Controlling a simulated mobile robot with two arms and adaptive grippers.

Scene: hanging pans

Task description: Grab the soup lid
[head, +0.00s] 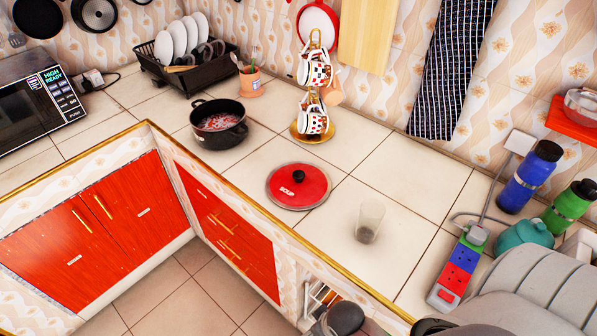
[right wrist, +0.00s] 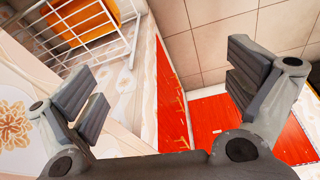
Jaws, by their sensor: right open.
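The soup lid (head: 299,187) is a red disc with a black knob and a dark rim. It lies flat, knob up, on the tiled counter in the middle of the head view. The black soup pot (head: 219,123) stands uncovered behind it to the left, with reddish contents. My right gripper (right wrist: 166,90) is open in the right wrist view, with nothing between its fingers. The lid is not in that view, and the gripper is away from it. My left gripper is not in view.
A clear glass (head: 369,222) stands right of the lid near the counter edge. A mug stand (head: 312,125) is behind the lid. A power strip (head: 457,268) and bottles are at the right. A white wire rack (right wrist: 85,30) is close to my right gripper.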

